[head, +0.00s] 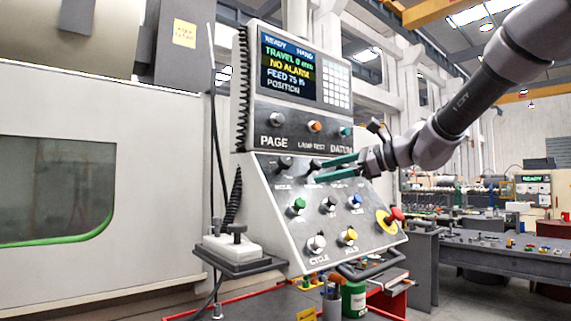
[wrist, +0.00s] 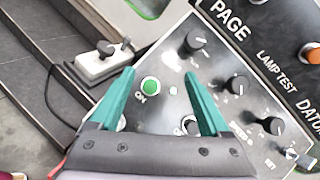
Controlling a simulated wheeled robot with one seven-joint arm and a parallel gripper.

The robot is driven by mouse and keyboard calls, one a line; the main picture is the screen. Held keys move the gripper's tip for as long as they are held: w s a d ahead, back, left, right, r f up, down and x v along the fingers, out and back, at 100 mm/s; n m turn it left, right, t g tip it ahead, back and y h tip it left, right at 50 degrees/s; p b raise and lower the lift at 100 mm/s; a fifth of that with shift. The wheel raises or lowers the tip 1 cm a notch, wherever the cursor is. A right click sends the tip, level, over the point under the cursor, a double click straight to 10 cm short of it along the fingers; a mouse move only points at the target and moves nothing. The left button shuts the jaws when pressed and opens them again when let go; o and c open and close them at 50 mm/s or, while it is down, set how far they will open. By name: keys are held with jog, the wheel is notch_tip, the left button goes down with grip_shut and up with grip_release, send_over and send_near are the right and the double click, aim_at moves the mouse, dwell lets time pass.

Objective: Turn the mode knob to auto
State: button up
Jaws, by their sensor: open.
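The mode knob (head: 285,163) is a black knob at the upper left of the sloped grey panel (head: 268,215), with the label MODE under it. In the wrist view, the black knob (wrist: 195,42) below PAGE appears to be the same one, just beyond the right fingertip. Its scale marks are too small to read, so I cannot tell its setting. My gripper (head: 321,171) has two teal fingers, apart and empty, in front of the panel to the right of the knob. In the wrist view, the gripper (wrist: 160,73) frames the green ON button (wrist: 150,86). No contact with the knob shows.
More black knobs (wrist: 237,86) sit in the same row, partly behind my fingers in the head view. A red emergency button (head: 396,214) stands out at the panel's right. A white box with a lever (head: 232,245) sits on a shelf at left.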

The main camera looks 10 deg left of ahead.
aim_at(289, 162)
jog(key=w+a+r+m, duration=0.1)
jog(key=w+a, duration=0.2)
jog(key=a, duration=0.1)
jog(key=w+a+m+t+y, duration=0.1)
jog(key=w+a, duration=0.3)
jog(key=w+a+r+m, duration=0.1)
jog(key=w+a+m, duration=0.1)
jog(key=w+a, duration=0.1)
jog(key=shift+w+a+r+t+y, duration=0.3)
jog(key=shift+w+a+r+t, duration=0.1)
jog(key=shift+a, duration=0.1)
jog(key=shift+s, duration=0.1)
jog(key=shift+f, duration=0.1)
grip_shut()
